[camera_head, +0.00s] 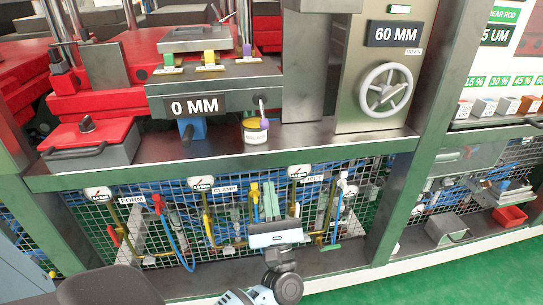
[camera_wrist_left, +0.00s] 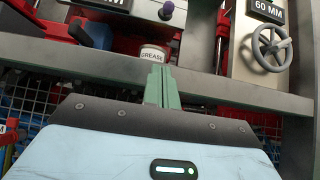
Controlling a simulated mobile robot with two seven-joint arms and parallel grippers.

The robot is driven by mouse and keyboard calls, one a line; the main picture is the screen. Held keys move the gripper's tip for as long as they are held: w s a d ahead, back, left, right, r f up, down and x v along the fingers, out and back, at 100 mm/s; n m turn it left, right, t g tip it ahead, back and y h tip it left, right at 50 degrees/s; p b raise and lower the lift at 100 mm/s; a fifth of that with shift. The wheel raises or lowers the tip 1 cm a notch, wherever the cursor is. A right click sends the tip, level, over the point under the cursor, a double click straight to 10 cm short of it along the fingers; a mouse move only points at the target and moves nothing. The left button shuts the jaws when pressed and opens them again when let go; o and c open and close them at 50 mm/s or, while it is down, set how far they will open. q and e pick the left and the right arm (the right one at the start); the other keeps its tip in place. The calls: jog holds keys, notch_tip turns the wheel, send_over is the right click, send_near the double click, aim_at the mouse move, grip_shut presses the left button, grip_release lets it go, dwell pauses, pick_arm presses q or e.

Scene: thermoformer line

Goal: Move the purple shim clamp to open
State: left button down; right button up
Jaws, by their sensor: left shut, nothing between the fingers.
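My left gripper (camera_head: 268,201) is in front of the lower mesh panel, well below and apart from the clamp. Its green fingers (camera_wrist_left: 160,86) are shut and empty in the left wrist view. My right gripper is out of view.
A handwheel (camera_head: 386,90) is at right. Valves and hoses line the mesh below.

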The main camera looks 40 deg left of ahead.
aim_at(264, 151)
pick_arm(q)
jog(key=p+x, duration=0.2)
jog(key=x, duration=0.7)
jog(key=shift+w+a+r, duration=0.1)
jog(key=shift+w+r, duration=0.1)
jog(key=shift+r, duration=0.15)
jog(key=r+p, duration=0.1)
jog(key=s+d+r+p, duration=0.1)
jog(key=r, duration=0.1)
jog(key=shift+d+r, duration=0.15)
jog(key=shift+d, duration=0.1)
jog(key=shift+s+d+r+h+p, duration=0.1)
jog(key=shift+s+r+h+p, duration=0.15)
jog(key=shift+h+p, duration=0.4)
